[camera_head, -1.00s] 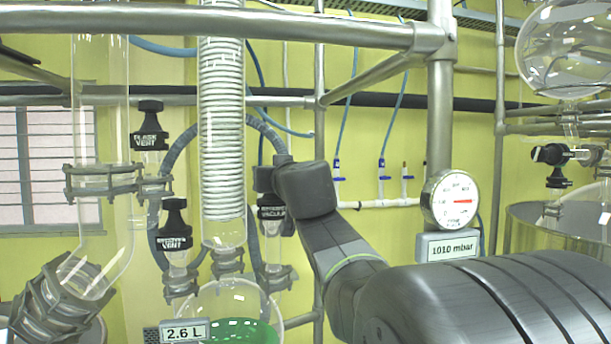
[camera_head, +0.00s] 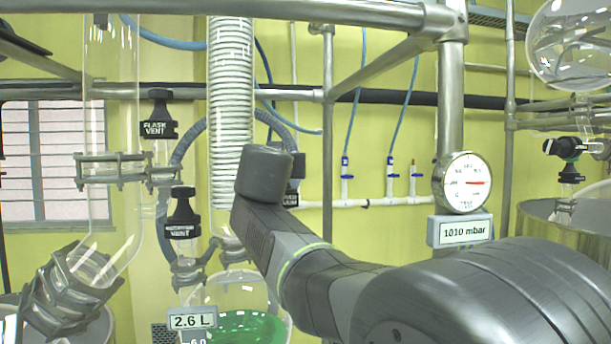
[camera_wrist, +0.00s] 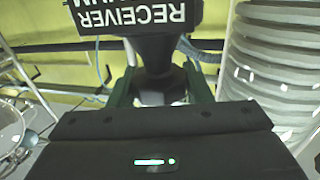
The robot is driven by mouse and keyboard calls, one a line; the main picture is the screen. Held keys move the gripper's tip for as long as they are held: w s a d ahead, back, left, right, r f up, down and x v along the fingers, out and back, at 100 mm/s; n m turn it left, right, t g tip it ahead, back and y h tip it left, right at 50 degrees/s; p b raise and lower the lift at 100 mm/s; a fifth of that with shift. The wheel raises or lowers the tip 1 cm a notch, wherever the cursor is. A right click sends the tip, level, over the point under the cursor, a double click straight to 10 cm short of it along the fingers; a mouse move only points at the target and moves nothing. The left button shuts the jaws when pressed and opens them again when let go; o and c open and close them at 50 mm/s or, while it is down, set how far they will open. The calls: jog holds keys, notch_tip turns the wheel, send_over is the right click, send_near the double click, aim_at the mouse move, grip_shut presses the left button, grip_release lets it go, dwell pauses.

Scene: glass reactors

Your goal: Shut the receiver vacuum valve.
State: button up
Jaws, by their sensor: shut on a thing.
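The receiver vacuum valve is a black knob with a white-lettered label. In the head view my wrist covers most of the valve; only an edge of the valve (camera_head: 293,196) shows to the right of the wrist. The fingers are hidden there. How far the valve is turned cannot be told.
The flask vent valve (camera_head: 160,116) and receiver vent valve (camera_head: 183,214) stand to the left. The coil condenser (camera_head: 230,100) is close to my wrist. The round gauge (camera_head: 464,183) sits above a 1010 mbar display (camera_head: 464,230). The glass receiver (camera_head: 252,290) holds green liquid.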

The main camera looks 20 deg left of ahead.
jog(key=shift+f+m+h+b, duration=0.3)
jog(key=shift+m+h+b, duration=0.3)
jog(key=shift+h+b, duration=0.3)
jog(key=shift+m+t+h, duration=0.3)
jog(key=shift+h, duration=0.2)
jog(key=o, duration=0.8)
jog(key=shift+o, duration=1)
jog(key=shift+r, duration=0.1)
jog(key=shift+s+b, duration=0.1)
jog(key=shift+b, duration=0.2)
jog(key=s+d+b, duration=0.2)
jog(key=s+b, duration=0.2)
jog(key=s, duration=0.9)
jog(key=shift+s, duration=0.3)
jog(key=shift+d, duration=0.1)
